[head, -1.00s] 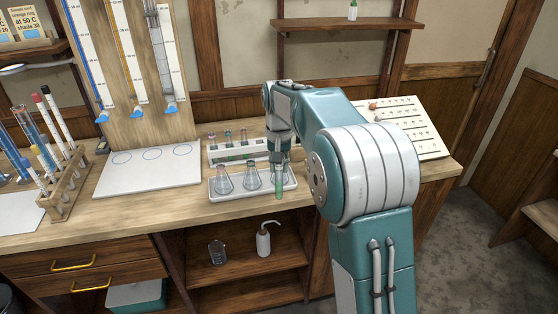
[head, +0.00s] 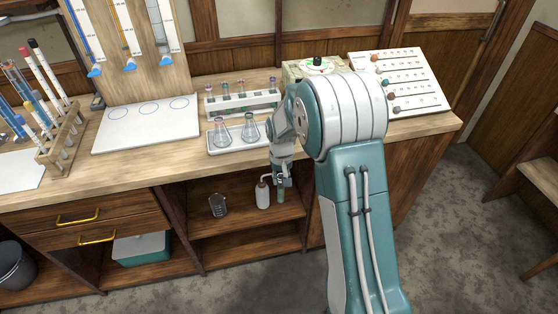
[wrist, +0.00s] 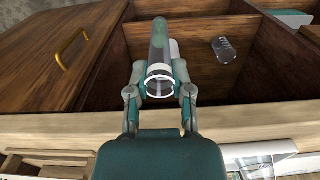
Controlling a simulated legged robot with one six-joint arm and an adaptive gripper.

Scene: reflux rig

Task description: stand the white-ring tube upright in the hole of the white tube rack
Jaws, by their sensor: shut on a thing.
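My gripper (head: 281,178) is shut on the white-ring tube, in front of the bench and below the level of its top. The tube's greenish lower part (head: 281,195) hangs down below the fingers in the head view. In the wrist view the tube (wrist: 159,42) lies between the fingertips (wrist: 160,88), its white ring near the open mouth facing the camera. The white tube rack (head: 243,103) stands on the bench behind the tray, up and left of my gripper, with several tubes in it. Its free hole cannot be made out.
A white tray (head: 228,150) with conical flasks stands in front of the rack. A wash bottle (head: 262,194) and a beaker (head: 218,206) stand on the open shelf behind my gripper. A wooden rack (head: 62,140) is at left, a pegged white board (head: 402,80) at right.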

